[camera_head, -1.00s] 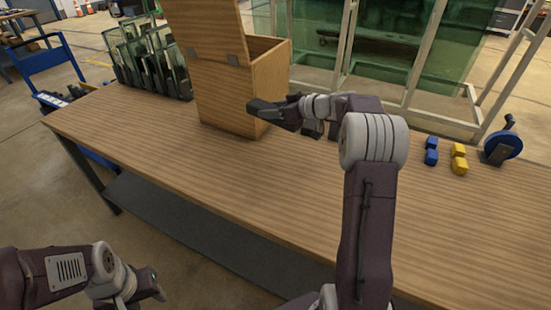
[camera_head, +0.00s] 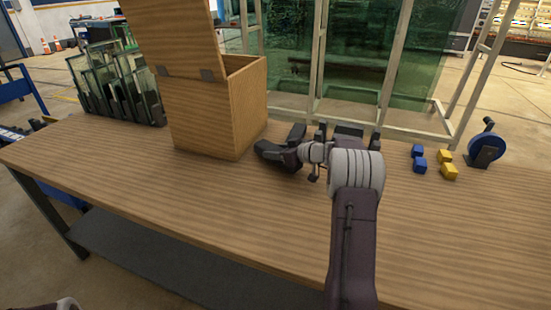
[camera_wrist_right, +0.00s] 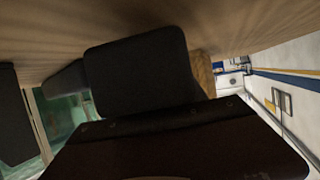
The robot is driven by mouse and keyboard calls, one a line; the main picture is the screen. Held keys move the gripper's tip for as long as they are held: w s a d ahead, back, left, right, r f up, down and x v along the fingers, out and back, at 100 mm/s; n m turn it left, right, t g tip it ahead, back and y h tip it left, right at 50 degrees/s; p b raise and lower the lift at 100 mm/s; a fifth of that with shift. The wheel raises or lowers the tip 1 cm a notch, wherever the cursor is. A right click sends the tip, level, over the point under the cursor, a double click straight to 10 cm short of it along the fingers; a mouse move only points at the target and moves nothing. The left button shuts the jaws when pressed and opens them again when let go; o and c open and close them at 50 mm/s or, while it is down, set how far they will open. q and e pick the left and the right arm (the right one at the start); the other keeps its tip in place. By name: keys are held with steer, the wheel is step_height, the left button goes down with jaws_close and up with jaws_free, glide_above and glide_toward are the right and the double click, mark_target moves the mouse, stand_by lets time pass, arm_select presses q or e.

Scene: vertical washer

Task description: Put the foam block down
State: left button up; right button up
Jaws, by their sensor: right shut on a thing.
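My right gripper (camera_head: 278,148) is low over the wooden table (camera_head: 235,205), just right of the wooden box, pointing left. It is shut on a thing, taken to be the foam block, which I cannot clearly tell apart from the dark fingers. In the right wrist view a dark rounded slab (camera_wrist_right: 140,75) fills the middle, close to the wood surface; whether it is finger or block is unclear. I cannot tell whether the held thing touches the table. My left gripper is out of view.
The open wooden box (camera_head: 215,120) stands close left of the right gripper. Glass panes (camera_head: 118,90) stand in a rack at the back left. Blue blocks (camera_head: 419,166), yellow blocks (camera_head: 449,171) and a blue wheel (camera_head: 487,149) sit at the right. The front tabletop is clear.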

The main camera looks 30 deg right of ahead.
step_height(320, 180, down, 2)
steer(key=shift+w+f, duration=0.1)
steer(key=shift+b, duration=0.3)
steer(key=o, duration=1.3)
steer(key=shift+r+p, duration=0.25)
steer(key=shift+p, duration=0.1)
steer(key=v, duration=1.2)
